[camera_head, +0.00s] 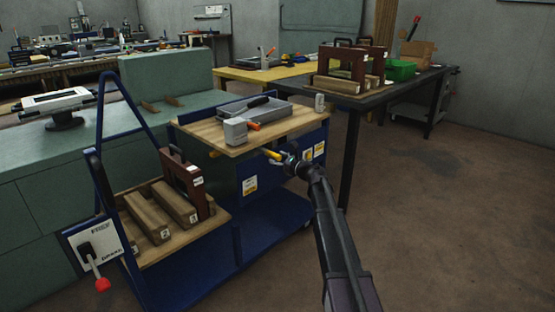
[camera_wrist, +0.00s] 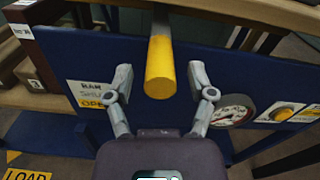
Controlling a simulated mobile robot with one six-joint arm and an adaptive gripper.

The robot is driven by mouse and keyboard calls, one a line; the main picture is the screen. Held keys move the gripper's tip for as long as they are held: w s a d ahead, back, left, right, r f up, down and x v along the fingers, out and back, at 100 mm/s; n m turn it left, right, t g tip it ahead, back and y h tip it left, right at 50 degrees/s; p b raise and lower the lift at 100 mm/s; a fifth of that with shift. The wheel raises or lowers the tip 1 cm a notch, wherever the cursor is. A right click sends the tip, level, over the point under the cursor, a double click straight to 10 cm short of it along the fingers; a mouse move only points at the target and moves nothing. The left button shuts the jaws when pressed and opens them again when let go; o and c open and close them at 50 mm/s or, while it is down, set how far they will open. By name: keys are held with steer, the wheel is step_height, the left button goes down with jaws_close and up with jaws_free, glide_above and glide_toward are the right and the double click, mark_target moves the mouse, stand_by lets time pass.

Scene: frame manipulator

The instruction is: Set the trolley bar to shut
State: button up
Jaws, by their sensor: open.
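The trolley bar (camera_wrist: 160,68) is a grey rod with a yellow end, pointing towards the wrist camera. Its yellow end also shows in the head view (camera_head: 273,155), by the trolley's blue side. My gripper (camera_wrist: 161,80) is open, with one finger on each side of the yellow end and visible gaps between. In the head view my gripper (camera_head: 291,163) is at the trolley's front, below the wooden top. A white label (camera_wrist: 92,94) left of the bar reads BAR, SHUT and OPEN, with OPEN on yellow. The blue trolley (camera_head: 262,215) stands beside a green bench.
A round gauge (camera_wrist: 233,112) and a yellow knob (camera_wrist: 287,112) are on the blue panel to the right. A lever with a red knob (camera_head: 102,284) is on the trolley's left end. A dark table (camera_head: 400,88) stands behind. The floor (camera_head: 450,220) at right is clear.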

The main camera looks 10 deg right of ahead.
steer(key=shift+c, duration=0.2)
jaws_close()
